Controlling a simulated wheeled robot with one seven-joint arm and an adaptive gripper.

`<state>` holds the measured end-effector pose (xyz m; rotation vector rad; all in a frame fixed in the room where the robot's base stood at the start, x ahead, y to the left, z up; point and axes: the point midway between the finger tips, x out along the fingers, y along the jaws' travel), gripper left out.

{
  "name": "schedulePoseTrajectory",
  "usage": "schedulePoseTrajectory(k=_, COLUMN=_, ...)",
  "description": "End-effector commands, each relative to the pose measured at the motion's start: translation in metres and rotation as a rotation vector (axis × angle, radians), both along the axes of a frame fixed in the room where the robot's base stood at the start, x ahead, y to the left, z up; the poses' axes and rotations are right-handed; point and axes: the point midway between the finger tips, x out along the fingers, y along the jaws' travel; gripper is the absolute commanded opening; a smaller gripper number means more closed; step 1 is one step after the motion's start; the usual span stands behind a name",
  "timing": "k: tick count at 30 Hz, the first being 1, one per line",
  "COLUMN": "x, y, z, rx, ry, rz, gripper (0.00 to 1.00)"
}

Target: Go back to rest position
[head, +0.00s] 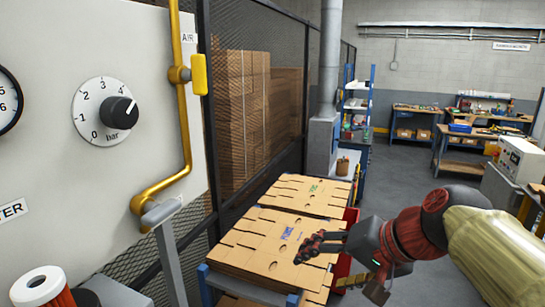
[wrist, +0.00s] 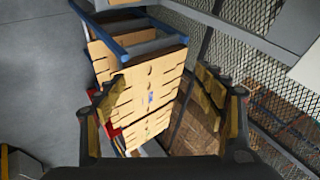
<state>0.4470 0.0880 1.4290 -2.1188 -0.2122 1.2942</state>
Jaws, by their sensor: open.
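My gripper (head: 312,246) is above the near stack of flat cardboard blanks (head: 262,250) in the head view, reaching in from the right. In the wrist view my gripper (wrist: 165,95) has its two fingers wide apart with nothing between them. The cardboard blanks (wrist: 155,83) lie below and beyond the fingers, apart from them as far as I can tell. A second stack of blanks (head: 312,188) lies behind the near one.
A panel with a black knob (head: 118,112) and a yellow pipe (head: 185,130) stands at the left. A mesh fence (head: 225,120) runs behind the stacks, with tall cardboard piles (head: 240,120) behind it. Blue-framed workbenches (head: 465,142) stand far right. Grey floor (head: 395,175) is open between.

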Motion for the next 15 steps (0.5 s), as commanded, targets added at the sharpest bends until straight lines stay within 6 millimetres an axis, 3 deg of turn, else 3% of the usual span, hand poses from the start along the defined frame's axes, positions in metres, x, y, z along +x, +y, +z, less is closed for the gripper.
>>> schedulePoseTrajectory(k=1, x=-0.017, y=-0.012, z=-0.033, rx=-0.085, ry=0.010, rz=0.012, gripper=0.70)
schedulePoseTrajectory(k=6, x=-0.074, y=-0.058, z=-0.124, rx=-0.379, ry=0.031, rz=0.080, gripper=0.70)
schedulePoseTrajectory(k=12, x=-0.133, y=-0.093, z=-0.202, rx=-0.619, ry=0.035, rz=0.169, gripper=0.70)
schedulePoseTrajectory(k=15, x=-0.150, y=-0.093, z=-0.219, rx=-0.645, ry=0.018, rz=0.188, gripper=0.70)
